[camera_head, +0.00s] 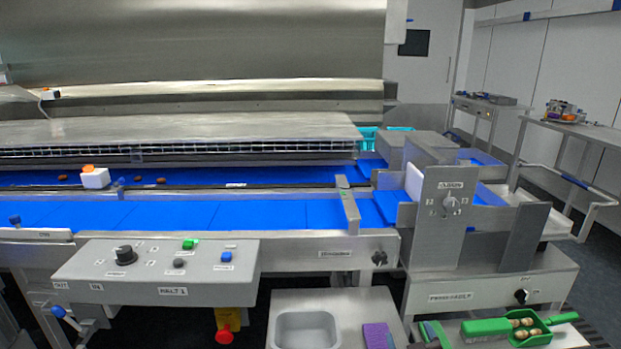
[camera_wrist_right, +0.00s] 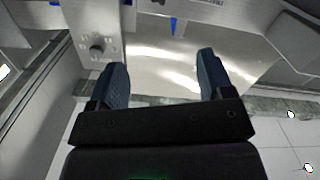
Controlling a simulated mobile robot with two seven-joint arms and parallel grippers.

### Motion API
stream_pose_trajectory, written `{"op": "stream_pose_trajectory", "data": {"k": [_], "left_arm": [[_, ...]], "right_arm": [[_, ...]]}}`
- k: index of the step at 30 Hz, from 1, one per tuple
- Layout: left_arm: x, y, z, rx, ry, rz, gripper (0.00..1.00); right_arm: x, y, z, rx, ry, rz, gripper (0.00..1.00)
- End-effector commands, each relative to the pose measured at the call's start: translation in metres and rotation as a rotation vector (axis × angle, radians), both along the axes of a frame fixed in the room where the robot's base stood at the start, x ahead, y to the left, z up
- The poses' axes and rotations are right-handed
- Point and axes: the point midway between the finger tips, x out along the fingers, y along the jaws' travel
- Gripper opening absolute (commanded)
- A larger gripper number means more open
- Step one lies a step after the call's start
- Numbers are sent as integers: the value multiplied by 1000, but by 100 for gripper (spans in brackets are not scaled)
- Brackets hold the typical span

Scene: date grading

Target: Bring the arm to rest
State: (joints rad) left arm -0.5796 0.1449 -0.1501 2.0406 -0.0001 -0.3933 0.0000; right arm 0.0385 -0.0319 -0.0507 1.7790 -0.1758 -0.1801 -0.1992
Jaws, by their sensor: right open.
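My right gripper (camera_wrist_right: 160,62) shows in the right wrist view. Its two dark fingers are spread wide with nothing between them. Beyond the fingers is a shiny steel surface (camera_wrist_right: 150,75), and a grey panel with a black knob (camera_wrist_right: 96,50) is to the upper left. The fingers appear clear of both. I cannot make out either gripper in the head view. My left gripper is in neither view.
Blue conveyor belts (camera_head: 250,215) cross the head view, with several brown dates on the rear one. A control box (camera_head: 160,275) stands in front.

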Motion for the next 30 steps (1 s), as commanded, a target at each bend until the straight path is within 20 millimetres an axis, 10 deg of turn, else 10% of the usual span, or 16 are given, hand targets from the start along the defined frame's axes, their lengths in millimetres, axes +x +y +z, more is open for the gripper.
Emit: {"op": "stream_pose_trajectory", "data": {"k": [11,24,30], "left_arm": [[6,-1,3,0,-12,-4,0],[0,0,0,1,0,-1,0],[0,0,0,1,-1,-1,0]], "right_arm": [[-79,-25,-39,204,202,-23,74],[-239,-60,-119,227,505,-88,74],[-269,-67,-134,219,560,-108,74]]}}
